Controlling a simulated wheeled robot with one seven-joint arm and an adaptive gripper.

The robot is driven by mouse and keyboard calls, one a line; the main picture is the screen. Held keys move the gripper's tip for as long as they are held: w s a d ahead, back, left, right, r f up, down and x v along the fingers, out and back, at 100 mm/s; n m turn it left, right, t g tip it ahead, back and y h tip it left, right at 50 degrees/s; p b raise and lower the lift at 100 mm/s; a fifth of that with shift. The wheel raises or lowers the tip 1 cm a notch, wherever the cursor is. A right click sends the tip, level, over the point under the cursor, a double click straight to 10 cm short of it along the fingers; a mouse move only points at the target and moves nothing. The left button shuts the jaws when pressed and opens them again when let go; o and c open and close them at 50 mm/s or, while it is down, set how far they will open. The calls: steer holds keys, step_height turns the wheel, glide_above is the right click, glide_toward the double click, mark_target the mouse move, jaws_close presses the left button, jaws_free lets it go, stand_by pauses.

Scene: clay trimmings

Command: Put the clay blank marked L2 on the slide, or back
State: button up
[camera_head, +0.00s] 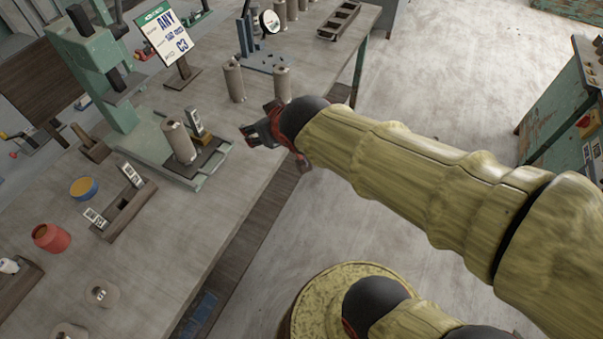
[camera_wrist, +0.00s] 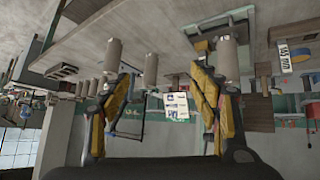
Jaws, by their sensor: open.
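A grey clay blank (camera_head: 180,142) stands upright on the slide (camera_head: 211,160) of the green press. Two more clay blanks, one on the left (camera_head: 233,80) and one on the right (camera_head: 282,84), stand on the bench behind my gripper. No L2 mark is readable on any blank. My gripper (camera_head: 247,133) is open and empty, to the right of the slide and near the bench edge. The wrist view looks upside down; three blanks show there: left (camera_wrist: 113,58), middle (camera_wrist: 151,70) and right (camera_wrist: 228,58), beyond the fingers.
The green press (camera_head: 95,75) rises behind the slide. A sign card (camera_head: 168,35) reads ANY and C3. A gauge stand (camera_head: 262,55) is at the back.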

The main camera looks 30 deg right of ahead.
steer(key=s+m+g, duration=0.1)
steer(key=s+g, duration=0.2)
steer(key=s, duration=1.3)
steer(key=shift+s+g+y, duration=0.3)
steer(key=shift+g, duration=0.1)
